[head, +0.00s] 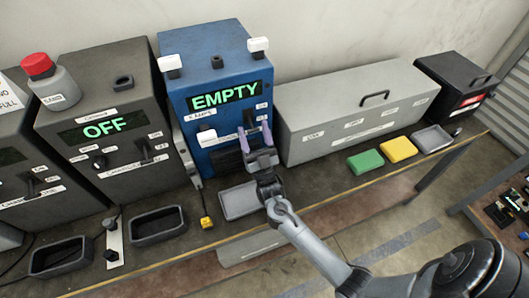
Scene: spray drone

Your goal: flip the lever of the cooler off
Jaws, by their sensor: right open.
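My right gripper (256,138) is at the lower right front of a blue machine (219,86) whose green display reads EMPTY. Its two purple-tipped fingers are apart, and I see nothing held between them. The gripper covers part of the machine's front, so I cannot tell whether a lever is behind it. A grey machine (104,160) to the left shows OFF on its green display (100,130) and has a dark lever (144,148) on its front right. At the far left, another grey machine has a lever (30,181). I cannot read which machine is the cooler. My left gripper is not in view.
A grey tray (232,209) lies before the blue machine, with a yellow-ended cable (206,221) beside it. Dark bins (157,238) stand at the front left. A long grey case (350,105), a green block (365,161) and a yellow block (398,148) are right.

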